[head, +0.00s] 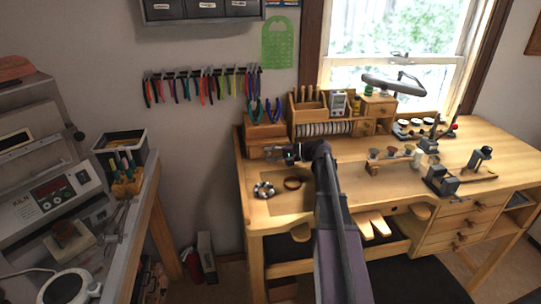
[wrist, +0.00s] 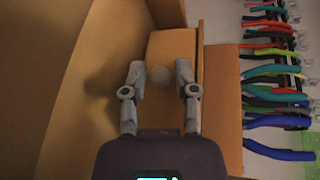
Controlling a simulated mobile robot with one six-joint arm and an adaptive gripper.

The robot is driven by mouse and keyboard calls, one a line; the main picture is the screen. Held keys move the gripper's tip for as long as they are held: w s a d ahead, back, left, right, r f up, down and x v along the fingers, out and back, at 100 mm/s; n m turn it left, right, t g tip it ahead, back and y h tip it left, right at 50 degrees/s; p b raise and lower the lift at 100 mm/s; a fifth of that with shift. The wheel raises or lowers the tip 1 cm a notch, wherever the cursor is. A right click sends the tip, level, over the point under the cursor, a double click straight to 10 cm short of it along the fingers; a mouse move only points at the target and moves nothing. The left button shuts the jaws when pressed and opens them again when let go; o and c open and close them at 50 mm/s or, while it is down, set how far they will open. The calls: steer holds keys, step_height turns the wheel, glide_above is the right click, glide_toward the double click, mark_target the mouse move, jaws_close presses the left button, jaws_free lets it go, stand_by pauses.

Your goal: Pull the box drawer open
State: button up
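The wooden box (head: 264,131) stands at the back left of the workbench, with pliers on top. My gripper (head: 273,153) is at the front of the box. In the wrist view my gripper (wrist: 160,70) is open, with one finger on each side of the knob. A gap shows between the knob and each finger. How far the drawer stands out from the box is hard to tell.
The workbench (head: 330,206) has a raised rim. A ring-shaped brown item (head: 293,183) and a small metallic item (head: 263,190) lie in front of the box. A wooden organizer (head: 310,113) stands close to its right. Pliers (head: 200,85) hang on the wall above.

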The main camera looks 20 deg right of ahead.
mark_target(274, 173)
jaws_close()
steer(key=shift+s+a, duration=0.25)
steer(key=shift+s, duration=0.9)
steer(key=shift+s+a, duration=0.2)
steer(key=shift+s, duration=1)
steer(key=shift+s+a, duration=0.25)
steer(key=shift+s, duration=0.9)
jaws_free()
steer(key=shift+w, duration=0.1)
